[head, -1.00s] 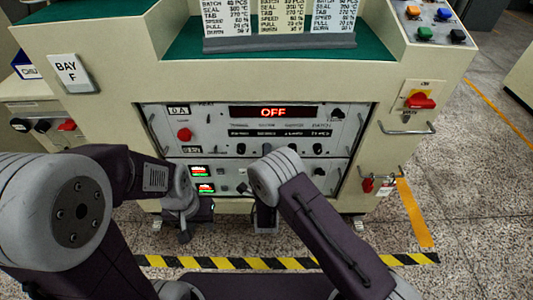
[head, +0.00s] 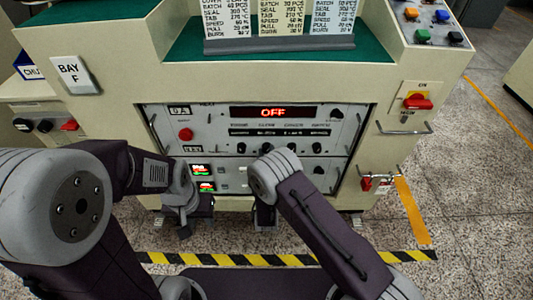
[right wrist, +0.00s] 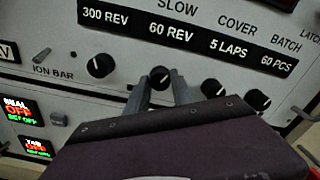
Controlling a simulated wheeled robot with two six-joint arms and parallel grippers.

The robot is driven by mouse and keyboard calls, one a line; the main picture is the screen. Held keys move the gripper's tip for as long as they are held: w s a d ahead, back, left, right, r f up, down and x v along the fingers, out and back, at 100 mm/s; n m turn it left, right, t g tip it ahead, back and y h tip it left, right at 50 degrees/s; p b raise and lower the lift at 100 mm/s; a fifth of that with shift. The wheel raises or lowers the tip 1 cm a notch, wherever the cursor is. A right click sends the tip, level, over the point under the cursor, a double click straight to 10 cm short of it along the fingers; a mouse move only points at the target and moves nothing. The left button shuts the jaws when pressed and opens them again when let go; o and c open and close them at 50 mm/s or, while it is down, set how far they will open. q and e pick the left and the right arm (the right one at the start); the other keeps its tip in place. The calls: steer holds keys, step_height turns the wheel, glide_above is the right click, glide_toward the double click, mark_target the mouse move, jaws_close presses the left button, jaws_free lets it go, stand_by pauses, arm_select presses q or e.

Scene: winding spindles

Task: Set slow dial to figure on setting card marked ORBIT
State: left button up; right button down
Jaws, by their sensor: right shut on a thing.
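The slow dial (right wrist: 160,77) is a black knob with a white mark, under the word SLOW and a window (right wrist: 171,33) reading 60 REV. My right gripper (right wrist: 160,88) has a finger on each side of this knob and is shut on it. In the head view my right wrist hides the gripper's fingers. Three setting cards (head: 281,18) stand in a dark holder on top of the machine. Their upper parts are cut off, so I cannot see which is marked ORBIT. My left gripper (head: 184,222) hangs low in front of the machine, away from the dials; its fingers are unclear.
Similar knobs flank the slow dial: one under 300 REV (right wrist: 100,66), the cover knob (right wrist: 213,88) and the batch knob (right wrist: 260,100). A display (head: 273,113) reads OFF. A red switch (head: 418,102) and handle (head: 404,128) are at the right.

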steer(key=m, duration=0.8)
steer(key=shift+m, duration=0.6)
steer(key=c, duration=1.1)
jaws_free()
steer(key=s+p, duration=0.3)
steer(key=s, duration=0.6)
